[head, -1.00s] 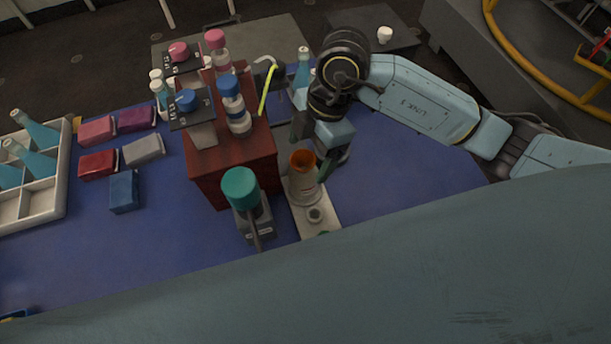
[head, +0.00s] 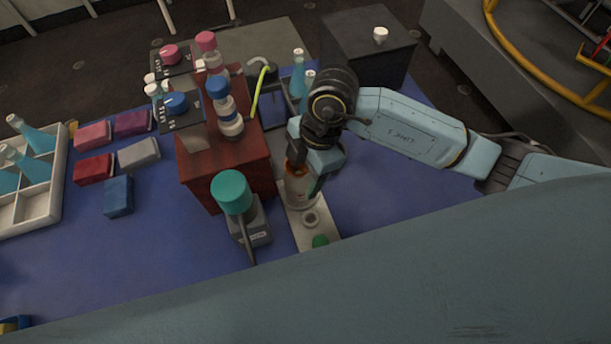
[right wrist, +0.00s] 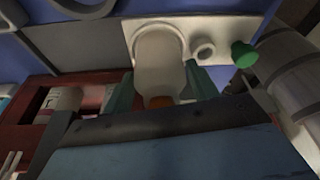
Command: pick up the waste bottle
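A pale bottle with an orange mouth (head: 297,190), which I take to be the waste bottle, stands upright on a white base plate (head: 304,230). My right gripper (head: 305,175) is over its top with its fingers pointing down. In the right wrist view, the bottle (right wrist: 159,62) lies between the two green fingers (right wrist: 160,85), one on each side. Small gaps show beside the orange mouth, so the fingers look open; contact with the body cannot be told. The orange mouth is mostly hidden in the head view. My left gripper is not in view.
A dark red box (head: 232,175) with bottles on top stands close to the left. The blue mat (head: 400,200) is clear to the right.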

